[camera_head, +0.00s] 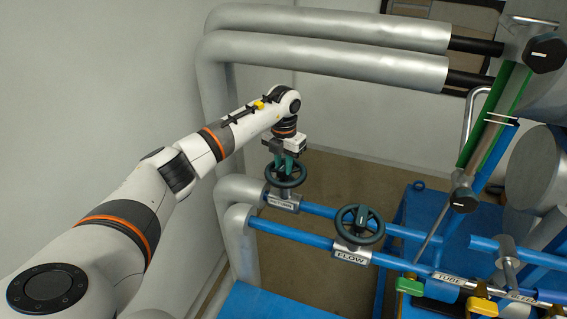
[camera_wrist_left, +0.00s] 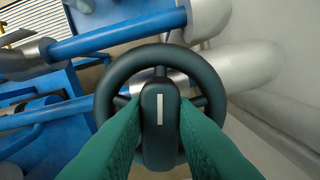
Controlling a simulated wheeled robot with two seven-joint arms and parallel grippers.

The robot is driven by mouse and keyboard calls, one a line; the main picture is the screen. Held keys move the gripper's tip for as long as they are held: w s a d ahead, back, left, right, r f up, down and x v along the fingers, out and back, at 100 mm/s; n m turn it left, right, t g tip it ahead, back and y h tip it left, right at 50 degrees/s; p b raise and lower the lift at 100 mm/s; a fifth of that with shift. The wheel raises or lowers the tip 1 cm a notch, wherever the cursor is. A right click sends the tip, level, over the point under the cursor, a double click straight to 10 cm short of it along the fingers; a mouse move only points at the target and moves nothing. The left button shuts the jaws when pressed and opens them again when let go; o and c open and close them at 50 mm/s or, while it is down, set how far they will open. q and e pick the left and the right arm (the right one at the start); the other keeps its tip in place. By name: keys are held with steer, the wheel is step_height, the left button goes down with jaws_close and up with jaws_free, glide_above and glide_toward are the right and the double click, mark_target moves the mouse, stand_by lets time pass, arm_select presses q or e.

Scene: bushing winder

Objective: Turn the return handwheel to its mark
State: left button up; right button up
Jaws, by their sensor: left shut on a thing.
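The return handwheel (camera_head: 286,174) is a dark green-grey wheel on the rear blue pipe. Its label plate (camera_head: 283,202) is too small to read clearly. In the left wrist view the handwheel (camera_wrist_left: 109,78) fills the middle, with a raised hub bar that carries a white line. My left gripper (camera_head: 289,165) is above the wheel, its green fingers shut on the hub bar. The fingers (camera_wrist_left: 160,130) show on both sides of the bar in the left wrist view. No separate mark beside the wheel can be made out. My right gripper is not in view.
A second handwheel (camera_head: 360,224) labelled FLOW stands on the front blue pipe, close to the right. Silver insulated pipes (camera_head: 330,66) run behind. A green and a yellow valve handle (camera_head: 410,286) are at the lower right. Open floor lies behind the return handwheel.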

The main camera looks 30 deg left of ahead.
arm_select(q)
steer(key=n, duration=0.3)
steer(key=shift+d, duration=0.15)
steer(key=o, duration=1)
steer(key=shift+r, duration=0.15)
steer(key=shift+w+r+b, duration=0.1)
steer(key=shift+r+b, duration=0.25)
steer(key=shift+b, duration=0.1)
step_height(320, 180, up, 11)
steer(key=b, duration=0.3)
steer(key=shift+b, duration=0.35)
